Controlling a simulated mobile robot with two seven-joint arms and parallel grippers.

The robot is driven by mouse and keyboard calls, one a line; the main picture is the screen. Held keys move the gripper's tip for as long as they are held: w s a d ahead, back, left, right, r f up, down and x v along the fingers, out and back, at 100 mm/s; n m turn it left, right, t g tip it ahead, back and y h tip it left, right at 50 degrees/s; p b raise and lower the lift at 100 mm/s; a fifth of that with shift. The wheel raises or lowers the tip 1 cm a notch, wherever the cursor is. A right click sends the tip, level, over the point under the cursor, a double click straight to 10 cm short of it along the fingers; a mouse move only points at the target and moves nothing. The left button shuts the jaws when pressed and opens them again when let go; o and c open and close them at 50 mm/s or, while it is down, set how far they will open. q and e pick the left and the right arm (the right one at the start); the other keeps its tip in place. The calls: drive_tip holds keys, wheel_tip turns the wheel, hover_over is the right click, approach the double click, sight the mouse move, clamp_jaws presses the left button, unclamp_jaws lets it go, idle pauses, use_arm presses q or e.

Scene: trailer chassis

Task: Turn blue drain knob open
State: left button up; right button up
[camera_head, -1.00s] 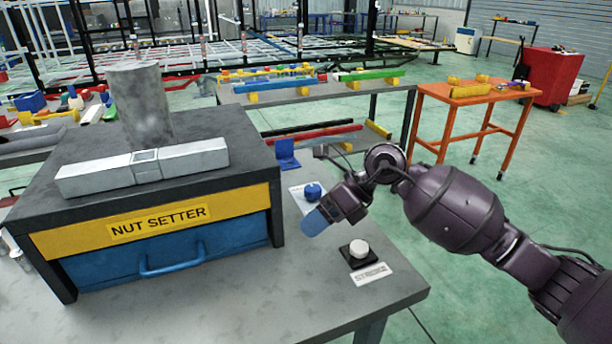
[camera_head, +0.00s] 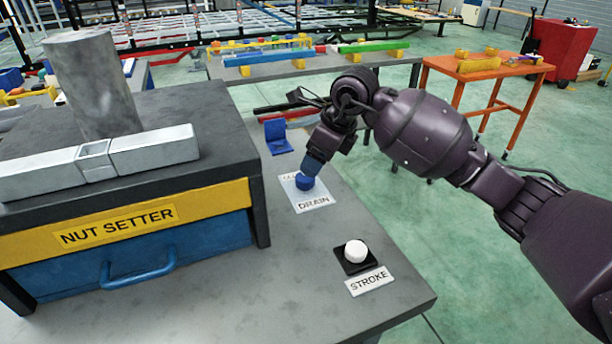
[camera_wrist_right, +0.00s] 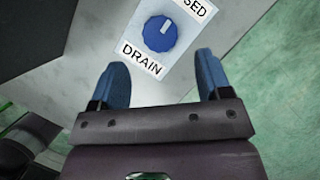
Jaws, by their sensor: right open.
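The blue drain knob (camera_head: 304,182) sits on a white plate (camera_head: 312,200) marked DRAIN, on the grey bench beside the nut setter. In the right wrist view the round blue knob (camera_wrist_right: 160,34) has a white pointer mark, with DRAIN printed on one side and the end of a word, "SED", on the other. My right gripper (camera_head: 311,164) is above the knob, partly covering it in the head view. In the right wrist view its two blue fingers (camera_wrist_right: 163,80) are spread apart and empty, with the knob beyond the tips and between their lines. My left gripper is not in view.
The nut setter (camera_head: 150,225), with a blue drawer and yellow band, stands to the left. A white STROKE button (camera_head: 355,251) is nearer the bench's front corner. A blue bracket (camera_head: 277,137) lies behind the knob. An orange table (camera_head: 487,70) stands farther back.

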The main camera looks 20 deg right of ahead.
sight(305, 182)
drive_tip(key=x, duration=0.4)
drive_tip(key=shift+f+b, duration=0.35)
drive_tip(key=shift+w+a+f, duration=0.15)
drive_tip(key=shift+a+f, duration=0.05)
drive_tip(key=shift+f, duration=0.15)
drive_tip(key=shift+w+a+f, duration=0.1)
drive_tip(key=shift+w+f, duration=0.1)
drive_tip(key=shift+f, duration=0.2)
drive_tip(key=shift+c, duration=0.3)
